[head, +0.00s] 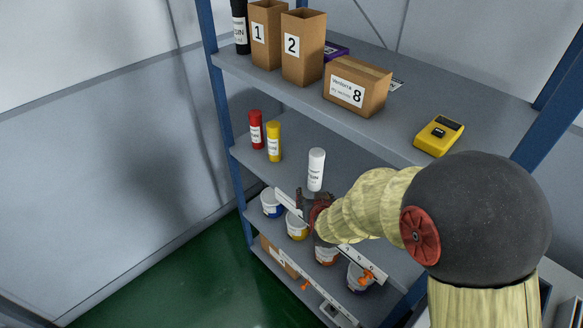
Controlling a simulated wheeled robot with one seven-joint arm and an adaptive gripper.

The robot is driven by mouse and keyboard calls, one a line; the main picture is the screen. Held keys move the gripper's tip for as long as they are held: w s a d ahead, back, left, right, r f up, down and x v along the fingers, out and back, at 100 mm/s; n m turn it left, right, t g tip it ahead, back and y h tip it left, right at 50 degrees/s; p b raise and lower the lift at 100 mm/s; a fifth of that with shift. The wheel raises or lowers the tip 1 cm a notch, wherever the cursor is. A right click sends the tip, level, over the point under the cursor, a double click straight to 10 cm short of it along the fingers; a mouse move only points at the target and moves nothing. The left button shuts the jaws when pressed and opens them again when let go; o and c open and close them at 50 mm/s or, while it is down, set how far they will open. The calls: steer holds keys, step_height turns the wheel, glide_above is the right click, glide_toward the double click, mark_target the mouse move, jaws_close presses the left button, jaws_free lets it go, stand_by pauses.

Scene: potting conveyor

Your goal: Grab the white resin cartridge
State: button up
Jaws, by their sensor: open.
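The white resin cartridge (316,170) stands upright on the middle shelf, with dark lettering on its side. My gripper (309,198) is open just below and in front of the cartridge in the picture. Its dark fingers appear near the cartridge's foot, and I cannot tell whether they touch it. My arm comes in from the right and hides part of the shelf to the right of the cartridge.
A red cartridge (256,129) and a yellow cartridge (274,142) stand to the left on the middle shelf (224,152). Cardboard boxes (357,86) and a yellow device (438,135) rest on the upper shelf. Tubs (271,203) stand on a lower shelf. A blue post (226,110) bounds the left.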

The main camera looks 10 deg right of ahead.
mark_target(316, 171)
steer(key=w+r, duration=0.1)
steer(key=w+r+t, duration=0.1)
steer(key=r, duration=0.1)
steer(key=w+d+r+t, duration=0.1)
steer(key=r, duration=0.1)
steer(key=shift+r+h, duration=0.15)
steer(key=shift+h, duration=0.25)
steer(key=shift+w+d, duration=0.15)
steer(key=shift+w, duration=0.15)
steer(key=b+x, duration=0.1)
steer(key=x, duration=0.5)
steer(key=shift+d+b, duration=0.1)
steer(key=shift+b, duration=0.3)
steer(key=shift+w+f, duration=0.2)
steer(key=shift+w, duration=0.35)
steer(key=c, duration=0.3)
steer(key=c, duration=1.1)
jaws_close()
